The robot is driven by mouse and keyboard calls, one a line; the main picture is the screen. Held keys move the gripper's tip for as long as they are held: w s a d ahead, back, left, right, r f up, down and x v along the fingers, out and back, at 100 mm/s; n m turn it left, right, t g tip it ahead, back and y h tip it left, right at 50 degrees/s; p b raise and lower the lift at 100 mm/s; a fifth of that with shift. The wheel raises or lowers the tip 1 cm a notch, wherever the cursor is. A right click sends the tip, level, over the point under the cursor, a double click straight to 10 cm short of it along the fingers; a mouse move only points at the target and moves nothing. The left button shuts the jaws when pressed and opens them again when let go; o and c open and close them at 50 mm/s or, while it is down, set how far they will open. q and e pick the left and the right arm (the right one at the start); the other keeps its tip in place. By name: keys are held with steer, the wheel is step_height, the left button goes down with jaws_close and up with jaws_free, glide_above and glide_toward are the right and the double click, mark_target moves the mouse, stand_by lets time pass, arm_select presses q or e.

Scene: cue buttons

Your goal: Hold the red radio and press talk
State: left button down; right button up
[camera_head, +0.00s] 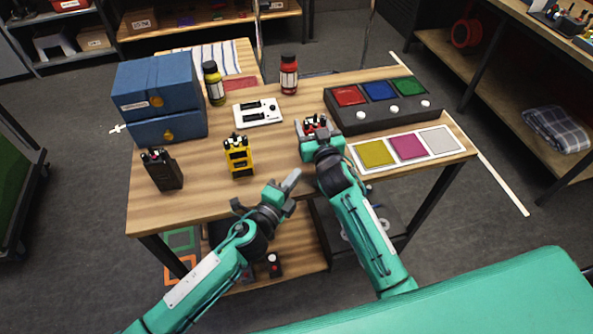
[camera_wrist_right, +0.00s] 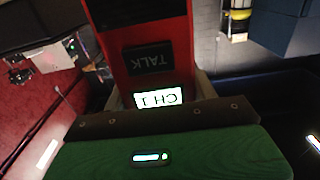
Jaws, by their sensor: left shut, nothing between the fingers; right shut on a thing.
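The red radio (camera_head: 314,122) is held by my right gripper (camera_head: 313,132) near the table's middle right, mostly hidden by the gripper in the head view. In the right wrist view the red radio (camera_wrist_right: 118,70) fills the upper middle. It shows a black TALK button (camera_wrist_right: 148,59) and a lit screen (camera_wrist_right: 158,97) reading CH 1, both upside down. The right gripper is shut on the radio. My left gripper (camera_head: 292,179) is shut and empty over the table's front edge, to the lower left of the radio and apart from it.
A yellow radio (camera_head: 238,157) and a black radio (camera_head: 161,170) stand on the table's left. Blue boxes (camera_head: 158,93), two bottles (camera_head: 214,84) (camera_head: 289,76) and a white panel (camera_head: 258,112) stand behind. A button box (camera_head: 385,116) and colored squares (camera_head: 408,148) are at the right.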

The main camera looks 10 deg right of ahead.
mark_target(294, 194)
steer(key=o, duration=1.2)
steer(key=shift+c, duration=0.2)
steer(key=shift+s, duration=0.1)
arm_select(q)
steer(key=shift+f, duration=0.15)
arm_select(e)
steer(key=shift+s+f, duration=0.1)
steer(key=shift+s, duration=0.25)
arm_select(q)
step_height(294, 194, down, 3)
steer(key=b, duration=0.3)
arm_select(e)
steer(key=s, duration=1.3)
steer(key=shift+d, duration=0.25)
arm_select(q)
steer(key=shift+s, duration=0.1)
